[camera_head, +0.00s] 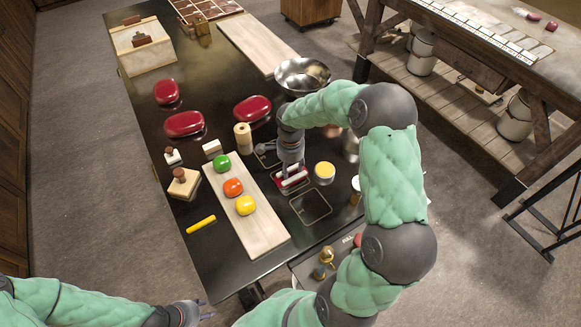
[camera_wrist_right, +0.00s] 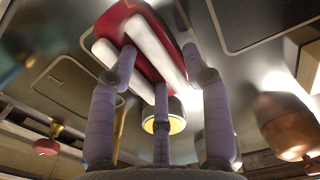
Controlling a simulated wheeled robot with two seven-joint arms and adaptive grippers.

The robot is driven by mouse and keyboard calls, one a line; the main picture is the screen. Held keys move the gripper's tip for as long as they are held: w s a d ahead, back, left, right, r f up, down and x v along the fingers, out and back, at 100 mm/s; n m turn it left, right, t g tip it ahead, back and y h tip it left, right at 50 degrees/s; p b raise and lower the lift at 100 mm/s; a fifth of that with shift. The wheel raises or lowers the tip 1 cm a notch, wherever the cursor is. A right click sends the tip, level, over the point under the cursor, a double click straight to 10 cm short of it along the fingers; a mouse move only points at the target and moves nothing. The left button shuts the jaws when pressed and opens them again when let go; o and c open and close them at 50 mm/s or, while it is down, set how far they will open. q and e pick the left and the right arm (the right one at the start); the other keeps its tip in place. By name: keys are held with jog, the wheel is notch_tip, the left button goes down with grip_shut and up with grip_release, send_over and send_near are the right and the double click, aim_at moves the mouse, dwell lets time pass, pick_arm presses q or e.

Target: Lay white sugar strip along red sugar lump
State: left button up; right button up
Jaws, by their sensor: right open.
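The red sugar lump (camera_head: 279,186) lies on a dark tray just below my right gripper. It shows large in the right wrist view (camera_wrist_right: 172,48). Two white sugar strips, one outer (camera_wrist_right: 118,69) and one inner (camera_wrist_right: 152,45), run side by side along the lump in that view. Whether both touch it I cannot tell. My right gripper (camera_head: 291,174) is open, with its fingers around the strips and lump (camera_wrist_right: 162,85); it hides part of them in the head view. My left gripper (camera_head: 205,311) looks open and empty at the bottom, away from the lump.
A pale board (camera_head: 262,232) with green, orange and yellow lumps lies left of my right gripper. A yellow-topped jar (camera_head: 325,172) and an empty dark tray (camera_head: 311,206) stand close on the right.

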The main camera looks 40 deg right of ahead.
aim_at(291, 170)
jog(key=shift+r, duration=0.2)
notch_tip(291, 170, up, 12)
jog(key=p, duration=0.2)
dwell(0.7)
